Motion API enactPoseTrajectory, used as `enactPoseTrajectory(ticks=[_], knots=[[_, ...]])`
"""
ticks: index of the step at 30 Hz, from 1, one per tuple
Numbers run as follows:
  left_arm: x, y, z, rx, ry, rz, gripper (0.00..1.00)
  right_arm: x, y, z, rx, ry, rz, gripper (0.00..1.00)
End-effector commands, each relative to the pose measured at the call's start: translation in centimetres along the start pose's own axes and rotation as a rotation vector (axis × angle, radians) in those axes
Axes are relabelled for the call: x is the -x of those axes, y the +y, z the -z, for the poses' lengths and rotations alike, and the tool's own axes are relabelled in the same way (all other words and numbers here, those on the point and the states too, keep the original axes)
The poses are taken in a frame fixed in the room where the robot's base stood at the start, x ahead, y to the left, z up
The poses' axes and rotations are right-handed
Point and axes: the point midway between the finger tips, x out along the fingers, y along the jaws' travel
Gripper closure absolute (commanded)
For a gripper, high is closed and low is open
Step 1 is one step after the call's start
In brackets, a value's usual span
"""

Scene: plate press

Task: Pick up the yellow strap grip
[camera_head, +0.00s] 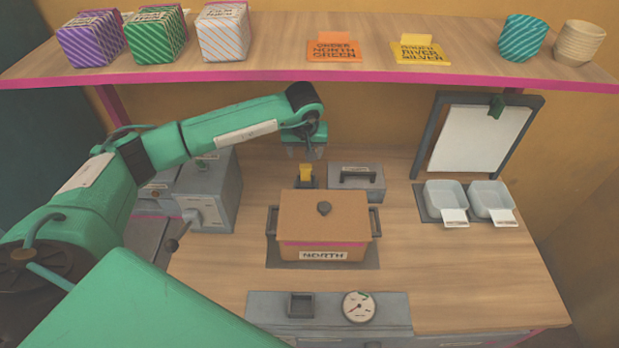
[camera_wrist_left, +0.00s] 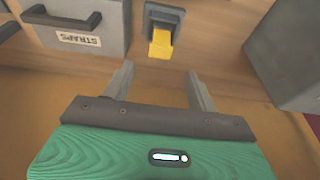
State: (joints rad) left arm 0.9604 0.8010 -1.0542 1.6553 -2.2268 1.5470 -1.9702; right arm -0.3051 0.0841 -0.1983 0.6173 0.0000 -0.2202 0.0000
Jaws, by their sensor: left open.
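The yellow strap grip (camera_head: 306,172) stands in a dark holder (camera_head: 307,184) behind the brown NORTH box in the head view. In the left wrist view the yellow strap grip (camera_wrist_left: 161,44) sticks out of its dark holder (camera_wrist_left: 158,17), beyond the fingertips. My left gripper (camera_head: 306,153) is above and a little behind the grip, pointing down. In the left wrist view my left gripper (camera_wrist_left: 157,78) is open, its two fingers apart with nothing between them. The fingers do not touch the grip. My right gripper is not in view.
The NORTH box (camera_head: 324,222) stands just in front of the holder. A grey STRAPS box (camera_head: 357,181) sits close to its right, and a grey lever machine (camera_head: 212,195) to its left. A shelf (camera_head: 280,68) runs overhead. Table space right of the NORTH box is clear.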

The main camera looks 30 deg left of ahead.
Motion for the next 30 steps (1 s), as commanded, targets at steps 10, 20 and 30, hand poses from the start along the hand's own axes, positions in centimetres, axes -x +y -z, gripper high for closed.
enactPoseTrajectory(ticks=[10, 20, 30], knots=[[-5.3, 0.0, 0.0, 0.000, -0.002, 0.000, 0.42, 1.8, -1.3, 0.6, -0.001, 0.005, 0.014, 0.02], [-7.9, 0.2, -0.5, 0.001, -0.004, 0.000, 0.42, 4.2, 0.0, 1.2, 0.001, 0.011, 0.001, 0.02], [-10.8, 0.2, -0.6, 0.000, 0.000, -0.002, 0.42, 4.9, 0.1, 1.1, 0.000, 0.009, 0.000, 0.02]])
